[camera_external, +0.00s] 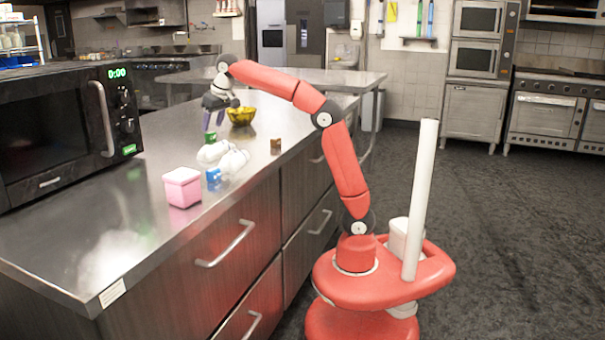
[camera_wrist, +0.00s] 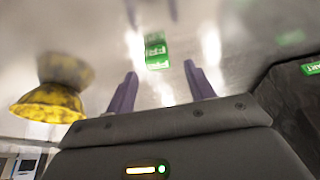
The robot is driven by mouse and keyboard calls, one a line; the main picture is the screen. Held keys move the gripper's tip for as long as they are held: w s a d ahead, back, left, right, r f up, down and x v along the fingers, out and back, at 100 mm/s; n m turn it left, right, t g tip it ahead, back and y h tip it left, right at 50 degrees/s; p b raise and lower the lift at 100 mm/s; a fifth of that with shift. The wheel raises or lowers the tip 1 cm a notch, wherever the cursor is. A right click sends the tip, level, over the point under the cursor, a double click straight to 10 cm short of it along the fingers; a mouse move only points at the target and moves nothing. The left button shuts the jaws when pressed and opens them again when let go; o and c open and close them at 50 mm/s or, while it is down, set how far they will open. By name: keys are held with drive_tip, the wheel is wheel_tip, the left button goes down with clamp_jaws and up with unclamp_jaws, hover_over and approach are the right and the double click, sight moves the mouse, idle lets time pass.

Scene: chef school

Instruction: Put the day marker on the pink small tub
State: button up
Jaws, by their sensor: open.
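The day marker (camera_external: 210,136), a small green block, stands on the steel counter below my gripper (camera_external: 213,123). In the wrist view the day marker (camera_wrist: 157,50) shows white lettering that seems to read FRI. It lies just beyond the two purple fingertips of my gripper (camera_wrist: 160,70), in line with the gap between them. My gripper is open and empty, pointing down. The pink small tub (camera_external: 182,188), a box with a paler pink top, stands on the counter nearer the front, beside the microwave. It does not show in the wrist view.
A brown cube (camera_external: 276,144) sits near the counter edge. The microwave (camera_external: 60,130) stands left.

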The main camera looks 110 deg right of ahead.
drive_tip(key=shift+w+a+r, duration=0.15)
drive_tip(key=shift+r, duration=0.45)
drive_tip(key=shift+v, duration=1.4)
drive_tip(key=shift+c, duration=0.5)
